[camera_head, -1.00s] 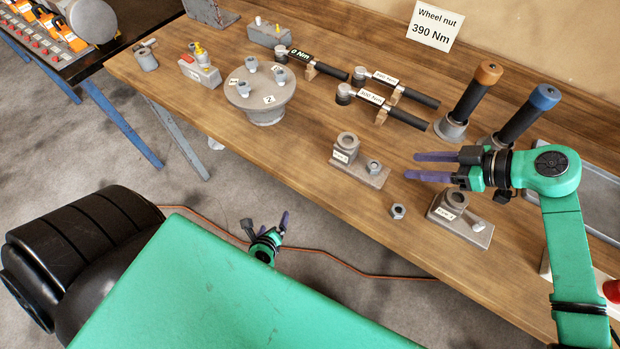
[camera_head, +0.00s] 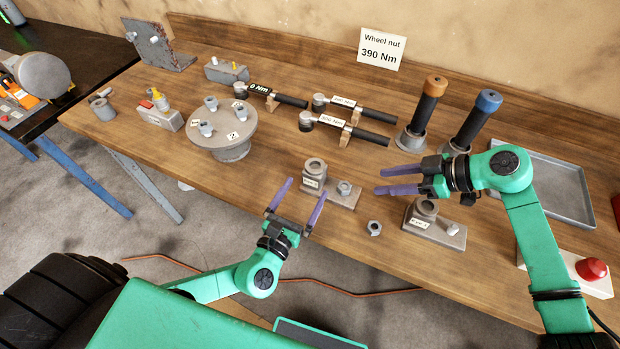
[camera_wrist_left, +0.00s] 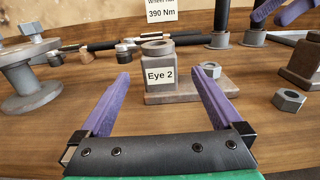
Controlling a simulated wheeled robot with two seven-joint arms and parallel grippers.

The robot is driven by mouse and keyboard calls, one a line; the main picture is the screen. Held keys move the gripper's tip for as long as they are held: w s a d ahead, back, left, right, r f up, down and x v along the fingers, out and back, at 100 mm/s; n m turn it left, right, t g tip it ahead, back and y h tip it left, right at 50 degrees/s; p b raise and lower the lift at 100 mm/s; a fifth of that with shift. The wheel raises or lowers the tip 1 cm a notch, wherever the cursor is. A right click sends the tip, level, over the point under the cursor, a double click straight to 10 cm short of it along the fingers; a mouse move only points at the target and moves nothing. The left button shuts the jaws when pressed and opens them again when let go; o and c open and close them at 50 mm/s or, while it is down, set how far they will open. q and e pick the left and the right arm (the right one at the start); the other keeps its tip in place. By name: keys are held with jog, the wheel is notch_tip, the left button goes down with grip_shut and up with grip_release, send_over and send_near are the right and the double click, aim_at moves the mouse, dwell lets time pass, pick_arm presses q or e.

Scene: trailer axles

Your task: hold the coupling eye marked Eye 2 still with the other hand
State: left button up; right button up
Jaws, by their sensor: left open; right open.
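The coupling eye marked Eye 2 (camera_wrist_left: 160,75) stands upright on its flat base on the bench; in the head view (camera_head: 315,173) its label is too small to read. A nut sits on its base, to the right of the ring. My left gripper (camera_head: 304,188) is open and empty in front of Eye 2. In the left wrist view its two purple fingers (camera_wrist_left: 162,78) point toward the eye, one to each side, apart from it. My right gripper (camera_head: 380,180) is open and empty, above the bench to the right of Eye 2.
A loose nut (camera_head: 374,228) and a second coupling eye (camera_head: 434,226) lie to the right. A round hub (camera_head: 231,145) stands at left, torque wrenches (camera_head: 350,125) behind. Two capped handles (camera_head: 426,108) stand upright at the back. A tray (camera_head: 575,190) and red button (camera_head: 591,268) are far right.

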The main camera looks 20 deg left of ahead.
aim_at(311, 180)
pick_arm(q)
jog(key=w, duration=0.5)
jog(key=shift+w+d, duration=0.25)
jog(key=shift+d, duration=0.05)
grip_shut()
jog(key=c, duration=1.1)
grip_release()
grip_shut()
jog(key=shift+f, duration=0.1)
